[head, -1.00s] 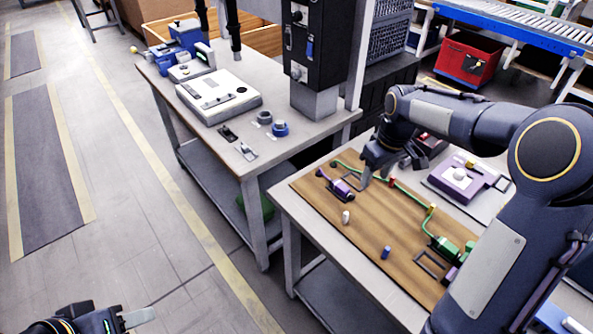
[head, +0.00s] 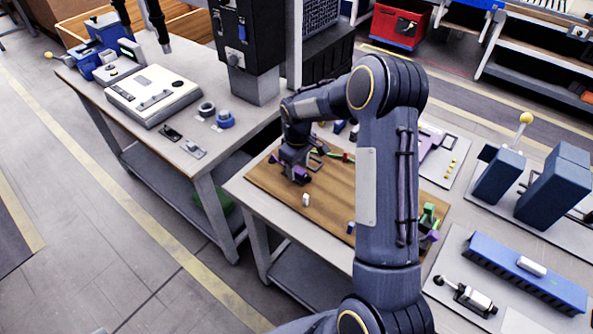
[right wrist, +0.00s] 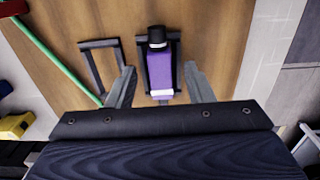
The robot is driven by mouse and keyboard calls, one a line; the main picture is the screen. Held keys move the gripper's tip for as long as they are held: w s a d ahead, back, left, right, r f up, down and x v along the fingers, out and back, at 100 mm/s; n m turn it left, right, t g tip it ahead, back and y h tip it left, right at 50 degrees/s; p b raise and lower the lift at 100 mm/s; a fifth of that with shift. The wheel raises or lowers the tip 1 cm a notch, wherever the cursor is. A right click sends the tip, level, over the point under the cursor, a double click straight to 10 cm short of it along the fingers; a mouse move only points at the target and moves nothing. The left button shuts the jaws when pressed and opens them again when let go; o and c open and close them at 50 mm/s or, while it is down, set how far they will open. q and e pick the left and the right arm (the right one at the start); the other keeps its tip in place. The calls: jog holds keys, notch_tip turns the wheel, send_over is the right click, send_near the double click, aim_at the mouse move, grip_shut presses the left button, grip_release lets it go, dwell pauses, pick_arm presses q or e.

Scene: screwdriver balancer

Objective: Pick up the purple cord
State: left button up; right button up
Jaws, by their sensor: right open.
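The purple cord piece (right wrist: 160,72) shows in the right wrist view as a purple body with pale bands and a black end. It lies over a dark rectangular frame on the wooden board. In the head view only bits of purple (head: 303,173) show beside my right gripper (head: 297,178), which hides the rest. My right gripper (right wrist: 159,88) is open, with one finger on each side of the purple body and a gap at each side. I cannot tell how high the fingertips are above the board. My left gripper does not show.
An empty dark frame (right wrist: 101,65) and a green cord (right wrist: 60,50) lie to the left in the right wrist view. A white peg (head: 306,200) and a blue peg (head: 351,228) stand on the wooden board (head: 325,190). Blue fixtures (head: 525,270) stand at the right.

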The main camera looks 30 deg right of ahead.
aim_at(298, 171)
jog(key=c, duration=1)
jog(key=shift+r, duration=0.1)
jog(key=shift+r, duration=0.2)
jog(key=r, duration=0.3)
jog(key=shift+s+a+r+b, duration=0.15)
jog(key=shift+s+b, duration=0.1)
jog(key=shift+b, duration=0.05)
jog(key=s+a+r+b, duration=0.1)
jog(key=s+r, duration=0.1)
jog(key=s, duration=0.2)
jog(key=s+a+r+b, duration=0.1)
jog(key=s+a+r, duration=0.1)
jog(key=s, duration=0.2)
jog(key=s+a+r+b, duration=0.1)
jog(key=s+a+r, duration=0.1)
jog(key=s+r, duration=0.1)
jog(key=shift+s+a+r, duration=0.1)
jog(key=shift+s, duration=0.6)
